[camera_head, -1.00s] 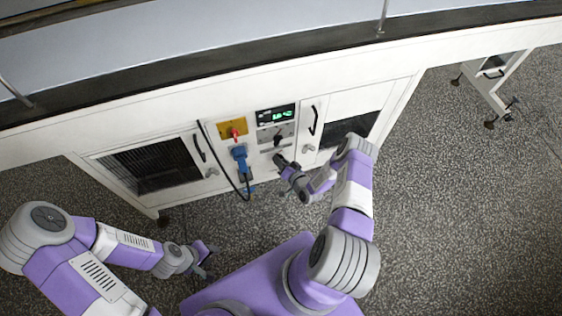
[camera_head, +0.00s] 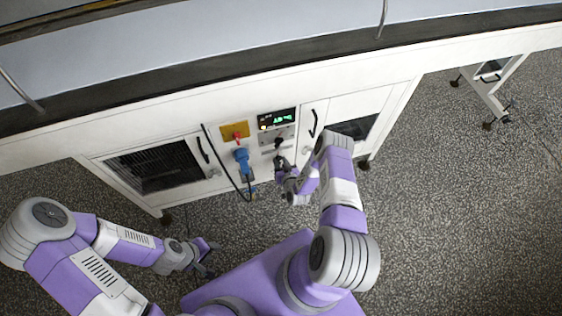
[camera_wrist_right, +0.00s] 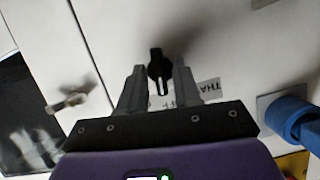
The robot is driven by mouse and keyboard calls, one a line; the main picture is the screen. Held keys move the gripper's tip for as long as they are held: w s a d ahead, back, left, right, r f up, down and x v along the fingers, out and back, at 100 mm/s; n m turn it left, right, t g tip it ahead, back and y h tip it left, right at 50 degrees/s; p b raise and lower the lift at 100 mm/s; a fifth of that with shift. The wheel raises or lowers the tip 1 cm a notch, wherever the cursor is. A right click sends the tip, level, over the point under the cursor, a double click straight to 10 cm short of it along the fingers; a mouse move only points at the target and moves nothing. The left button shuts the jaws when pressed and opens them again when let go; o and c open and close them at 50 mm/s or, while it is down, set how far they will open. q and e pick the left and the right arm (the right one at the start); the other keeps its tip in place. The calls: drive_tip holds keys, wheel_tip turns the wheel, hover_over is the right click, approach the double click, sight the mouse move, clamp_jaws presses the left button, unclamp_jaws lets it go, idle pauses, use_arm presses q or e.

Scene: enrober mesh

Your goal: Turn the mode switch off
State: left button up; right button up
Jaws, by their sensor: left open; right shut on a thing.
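In the right wrist view, the mode switch (camera_wrist_right: 157,66), a black knob with a pale pointer line, sits between the two fingertips of my right gripper (camera_wrist_right: 158,75). The gripper is shut on it. In the head view, my right gripper (camera_head: 281,163) is at the white cabinet front, just below the display panel, and hides what it holds. A black knob (camera_head: 278,141) shows just above it, under the green-lit display (camera_head: 276,119). My left gripper (camera_head: 207,260) is open and empty, low over the floor, away from the cabinet.
A blue plug (camera_head: 241,157) with a hanging black cable and a yellow plate with a red switch (camera_head: 235,131) are left of the panel. A black door handle (camera_head: 313,122) is to the right. The speckled floor (camera_head: 460,220) is clear at right.

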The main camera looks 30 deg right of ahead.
drive_tip(key=shift+s+a+n+h, duration=0.1)
drive_tip(key=shift+n+h, duration=0.2)
drive_tip(key=shift+n, duration=0.1)
drive_tip(key=shift+f, duration=0.1)
drive_tip(key=o, duration=0.7)
drive_tip(key=p+v, duration=0.3)
drive_tip(key=v, duration=0.4)
drive_tip(key=shift+s+a, duration=0.1)
drive_tip(key=shift+s, duration=0.1)
